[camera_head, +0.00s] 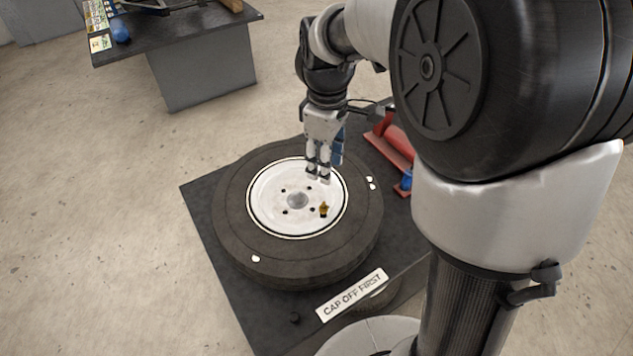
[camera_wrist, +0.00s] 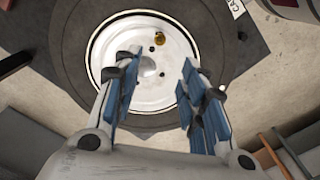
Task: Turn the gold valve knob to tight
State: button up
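The gold valve knob (camera_head: 324,208) stands on the white wheel rim (camera_head: 268,213), near its right edge in the head view. In the wrist view the knob (camera_wrist: 159,38) shows beyond my fingertips, toward the top of the rim (camera_wrist: 113,50). The rim sits in a black tire (camera_head: 232,221) lying flat on a dark table. My gripper (camera_head: 319,176) points down above the far part of the rim, apart from the knob. In the wrist view its blue-padded fingers (camera_wrist: 158,72) are spread wide with nothing between them. Which way the knob is turned cannot be told.
A sign reading "CAP OFF FIRST" (camera_head: 352,294) is at the table's near edge. A red tool (camera_head: 391,142) lies right of the tire. Another table (camera_head: 190,40) stands at the back left.

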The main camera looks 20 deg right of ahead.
aim_at(324, 203)
notch_tip(324, 203, down, 14)
jog(key=b, duration=0.4)
jog(key=shift+f, duration=0.2)
jog(key=shift+c, duration=0.5)
grip_shut()
